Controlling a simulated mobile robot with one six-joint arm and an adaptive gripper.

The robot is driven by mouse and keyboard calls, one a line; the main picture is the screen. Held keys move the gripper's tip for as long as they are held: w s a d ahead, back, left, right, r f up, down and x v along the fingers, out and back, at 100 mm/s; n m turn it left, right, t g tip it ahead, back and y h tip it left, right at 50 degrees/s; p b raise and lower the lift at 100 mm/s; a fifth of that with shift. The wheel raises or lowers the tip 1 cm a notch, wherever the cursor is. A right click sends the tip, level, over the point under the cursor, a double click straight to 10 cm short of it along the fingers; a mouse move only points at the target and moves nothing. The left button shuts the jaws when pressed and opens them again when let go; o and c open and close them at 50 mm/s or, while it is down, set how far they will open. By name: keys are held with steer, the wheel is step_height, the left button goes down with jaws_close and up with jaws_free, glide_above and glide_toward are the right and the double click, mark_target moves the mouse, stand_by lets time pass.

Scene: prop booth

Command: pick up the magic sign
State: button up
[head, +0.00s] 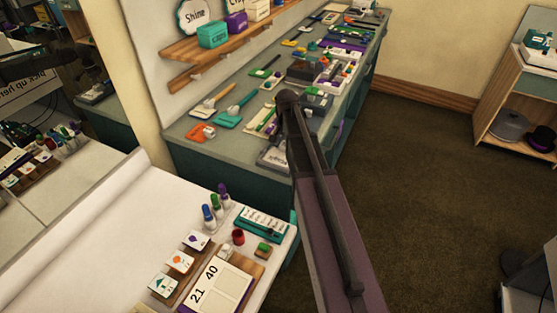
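A small white sign (272,158) with dark lettering stands or lies at the near end of the grey-topped counter, just left of my arm. Its word is small and blurred; it may read "Magic", but I cannot be sure. My arm passes close to its right side and may hide part of it. My arm rises from the bottom right to a dark rounded joint over the counter. I cannot make out any gripper fingers, and nothing is seen held.
The long counter (182,128) carries many small props, including an orange item (201,132) and brushes. A white table (85,230) stands lower left with cards and bottles.

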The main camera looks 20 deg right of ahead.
steer(key=shift+f, duration=0.25)
stand_by(0.4)
jaws_close()
